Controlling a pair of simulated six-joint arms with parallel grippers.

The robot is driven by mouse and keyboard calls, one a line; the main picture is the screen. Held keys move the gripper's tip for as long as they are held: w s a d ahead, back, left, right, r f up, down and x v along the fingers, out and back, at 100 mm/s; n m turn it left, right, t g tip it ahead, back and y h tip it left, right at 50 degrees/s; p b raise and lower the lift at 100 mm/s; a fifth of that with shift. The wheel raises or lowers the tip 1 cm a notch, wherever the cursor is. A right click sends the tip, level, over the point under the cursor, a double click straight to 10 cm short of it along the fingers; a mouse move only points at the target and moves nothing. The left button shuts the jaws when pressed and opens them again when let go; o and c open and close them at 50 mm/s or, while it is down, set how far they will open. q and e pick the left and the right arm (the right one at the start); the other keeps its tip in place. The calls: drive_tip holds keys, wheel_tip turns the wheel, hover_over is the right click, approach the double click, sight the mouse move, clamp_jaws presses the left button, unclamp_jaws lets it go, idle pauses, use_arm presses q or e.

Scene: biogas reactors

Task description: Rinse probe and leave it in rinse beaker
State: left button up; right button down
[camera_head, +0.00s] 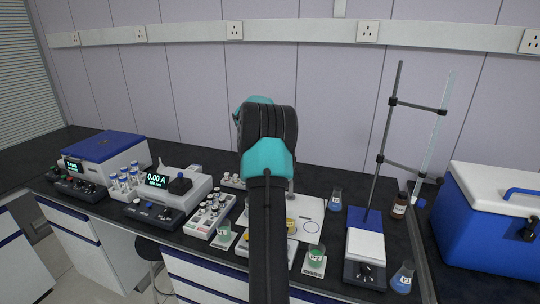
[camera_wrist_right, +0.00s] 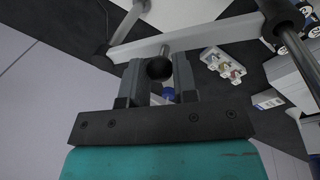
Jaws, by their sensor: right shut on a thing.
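My right gripper (camera_wrist_right: 159,85) is shut on a black round-ended piece (camera_wrist_right: 159,67), seen between its two grey fingers in the right wrist view. I cannot tell for sure whether this piece is the probe's top. A bit of blue shows below it. In the head view my teal and black right wrist blocks the gripper and what it holds. I cannot tell which vessel is the rinse beaker. My left gripper is not in view.
A stand with a glass burette (camera_head: 437,135) rises behind a white and blue stirrer (camera_head: 365,248). Flasks with blue liquid stand at its left (camera_head: 335,200) and right (camera_head: 402,279). A blue cooler (camera_head: 490,235) is at right. Instruments (camera_head: 105,155) and vial racks (camera_head: 209,217) fill the left.

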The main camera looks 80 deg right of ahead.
drive_tip(key=c, duration=0.9)
unclamp_jaws()
drive_tip(key=w+r, duration=0.1)
drive_tip(key=r, duration=0.4)
drive_tip(key=w+a+r, duration=0.1)
drive_tip(key=r, duration=1.1)
drive_tip(key=shift+w+a, duration=0.4)
